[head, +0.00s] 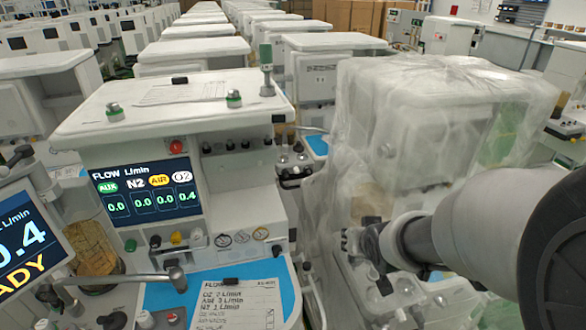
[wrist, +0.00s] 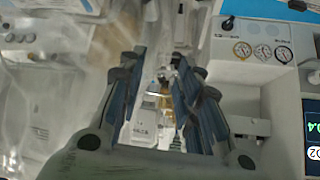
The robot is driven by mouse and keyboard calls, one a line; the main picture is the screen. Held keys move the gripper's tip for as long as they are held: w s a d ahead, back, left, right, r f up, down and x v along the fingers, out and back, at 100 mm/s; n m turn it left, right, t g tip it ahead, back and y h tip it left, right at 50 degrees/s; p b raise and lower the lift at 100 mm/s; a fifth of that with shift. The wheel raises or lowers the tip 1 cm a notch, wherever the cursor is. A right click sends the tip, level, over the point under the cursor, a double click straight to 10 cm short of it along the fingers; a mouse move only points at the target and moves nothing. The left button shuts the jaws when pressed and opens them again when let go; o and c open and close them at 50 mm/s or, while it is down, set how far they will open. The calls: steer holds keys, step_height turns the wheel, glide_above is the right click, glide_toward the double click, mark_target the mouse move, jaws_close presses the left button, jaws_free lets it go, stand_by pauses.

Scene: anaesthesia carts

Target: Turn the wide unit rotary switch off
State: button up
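A wide white unit (head: 190,105) with a lit flow display (head: 146,190) stands left of centre in the head view. It bears a red round knob (head: 176,146), a row of small black knobs (head: 226,146) and coloured knobs (head: 176,238) below the display. I cannot tell which of these is the rotary switch. My gripper (head: 362,240) is to the right of this unit, in front of the plastic-covered cart. In the wrist view my gripper (wrist: 155,75) is open, its fingers apart with nothing held between them. Part of the display (wrist: 313,140) and gauges (wrist: 262,52) show at right there.
A cart under clear plastic (head: 420,130) stands right of the unit, close behind my gripper. A tilted screen (head: 22,240) is at the far left. A metal lever (head: 125,278) juts out over the blue worktop (head: 160,297). Rows of carts fill the background.

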steer(key=w+a+f+t+y+p, duration=0.1)
steer(key=w+a+f+y, duration=0.15)
steer(key=w+f, duration=0.4)
steer(key=m+t+y+p, duration=0.1)
steer(key=t+y+p, duration=0.2)
steer(key=y, duration=0.2)
glide_toward(279, 253)
steer(key=shift+h, duration=0.25)
steer(key=b+x, duration=0.2)
steer(key=x, duration=0.7)
steer(key=shift+a, duration=0.1)
steer(key=shift+r, duration=0.1)
steer(key=shift+c, duration=0.2)
steer(key=shift+r, duration=0.1)
jaws_close()
